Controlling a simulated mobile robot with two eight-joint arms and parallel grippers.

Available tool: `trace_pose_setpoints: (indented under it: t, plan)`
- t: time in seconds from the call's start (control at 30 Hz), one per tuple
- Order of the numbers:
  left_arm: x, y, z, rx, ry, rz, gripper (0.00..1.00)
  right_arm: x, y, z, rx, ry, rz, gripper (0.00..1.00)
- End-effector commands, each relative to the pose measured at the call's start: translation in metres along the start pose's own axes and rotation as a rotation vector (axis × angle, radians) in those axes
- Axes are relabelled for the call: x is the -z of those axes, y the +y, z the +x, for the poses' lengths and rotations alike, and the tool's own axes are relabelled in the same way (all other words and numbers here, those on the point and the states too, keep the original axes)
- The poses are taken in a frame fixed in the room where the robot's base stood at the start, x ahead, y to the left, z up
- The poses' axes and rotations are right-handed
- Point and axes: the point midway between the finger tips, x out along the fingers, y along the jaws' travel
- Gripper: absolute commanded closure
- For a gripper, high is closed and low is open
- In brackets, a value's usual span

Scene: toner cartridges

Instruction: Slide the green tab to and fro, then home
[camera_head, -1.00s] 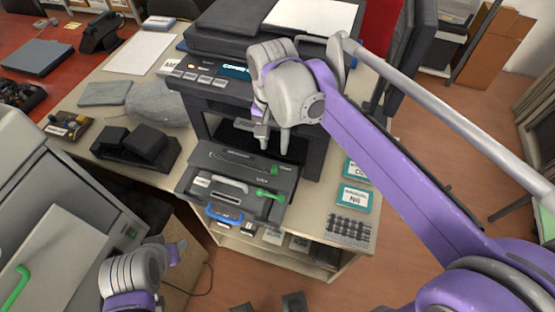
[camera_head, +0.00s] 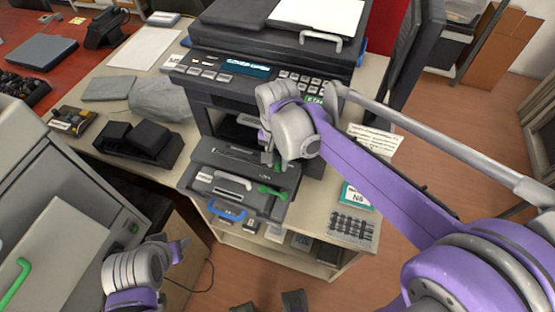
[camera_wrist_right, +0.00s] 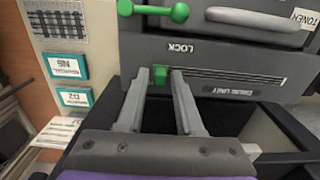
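The small green tab (camera_wrist_right: 160,75) sits at the end of a ribbed slot on the dark grey cartridge unit (camera_wrist_right: 215,55), below the word LOCK in the right wrist view. My right gripper (camera_wrist_right: 160,76) is open, with one fingertip on each side of the tab. Narrow gaps seem to show between tab and fingers, so contact cannot be told. In the head view my right gripper (camera_head: 271,158) is over the unit pulled out of the printer. My left gripper (camera_head: 178,250) is at the lower left, away from the unit; its opening is unclear.
A green lever (camera_wrist_right: 152,11) and a grey handle (camera_wrist_right: 258,18) are on the same unit. A blue handle (camera_head: 227,214) is at its front. The black printer (camera_head: 225,90) rises behind.

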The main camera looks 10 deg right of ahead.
Motion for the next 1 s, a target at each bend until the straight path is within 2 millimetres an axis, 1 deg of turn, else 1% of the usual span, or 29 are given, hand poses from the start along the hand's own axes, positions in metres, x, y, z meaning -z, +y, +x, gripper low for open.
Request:
trace_pose_setpoints:
  t: [0.03,0.17,1.0]
  plan:
    - [0.0,0.0,0.0,0.0,0.0,0.0,0.5,-0.0001,0.0,-0.0001,0.0,0.0,0.0,0.76]
    - [0.0,0.0,0.0,0.0,0.0,0.0,0.5,-0.0001,0.0,-0.0001,0.0,0.0,0.0,0.99]
    - [0.0,0.0,0.0,0.0,0.0,0.0,0.5,-0.0001,0.0,-0.0003,0.0,0.0,0.0,1.0]
